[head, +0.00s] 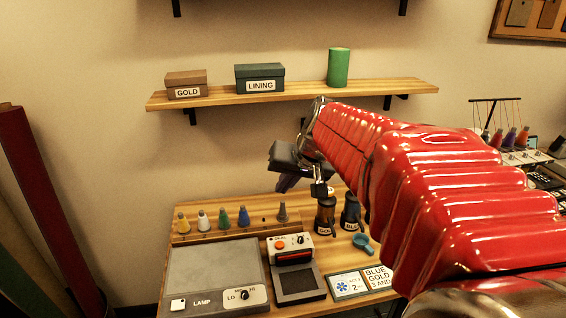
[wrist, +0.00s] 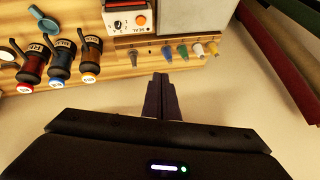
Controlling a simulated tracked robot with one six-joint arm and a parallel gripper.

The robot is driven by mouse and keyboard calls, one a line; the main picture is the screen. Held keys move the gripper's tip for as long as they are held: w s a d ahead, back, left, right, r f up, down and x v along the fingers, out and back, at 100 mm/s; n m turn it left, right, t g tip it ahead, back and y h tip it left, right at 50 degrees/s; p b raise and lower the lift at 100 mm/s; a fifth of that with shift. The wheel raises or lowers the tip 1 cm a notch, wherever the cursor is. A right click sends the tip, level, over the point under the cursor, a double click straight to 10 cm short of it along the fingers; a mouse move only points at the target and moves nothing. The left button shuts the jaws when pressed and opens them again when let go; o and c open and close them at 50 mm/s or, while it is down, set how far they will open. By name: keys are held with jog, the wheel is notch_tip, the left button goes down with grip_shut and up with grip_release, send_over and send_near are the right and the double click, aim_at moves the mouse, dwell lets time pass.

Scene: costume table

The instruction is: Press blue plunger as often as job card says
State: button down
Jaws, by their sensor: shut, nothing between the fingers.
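My gripper (head: 283,184) is shut and empty in the air above the back of the table, left of the bottles. Its dark fingers also show in the wrist view (wrist: 160,80). A card reading "BLUE GOLD 3 AND" (head: 378,277) is partly hidden by my arm. The card beside it (head: 345,285) bears a blue flower and a "2".
A rack with several coloured cones (head: 222,228) runs along the back. A device with an orange button (head: 290,246), a grey lamp panel (head: 205,270) and a teal scoop (head: 362,242) lie nearby. A shelf (head: 300,92) with boxes is above.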

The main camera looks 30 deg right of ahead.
jog(key=w+d+f+m+t+h, duration=0.1)
jog(key=w+d+m, duration=0.2)
jog(key=d, duration=1.3)
jog(key=w+d+f+m+t+h, duration=0.1)
jog(key=w+d+f+m, duration=0.1)
jog(key=d, duration=1.3)
jog(key=shift+w+d+f+m, duration=0.15)
jog(key=shift+w+d+m, duration=0.25)
jog(key=shift+w+m, duration=0.15)
jog(key=shift+f, duration=0.15)
jog(key=shift+f, duration=4.25)
jog(key=shift+f, duration=0.1)
jog(key=shift+f, duration=0.25)
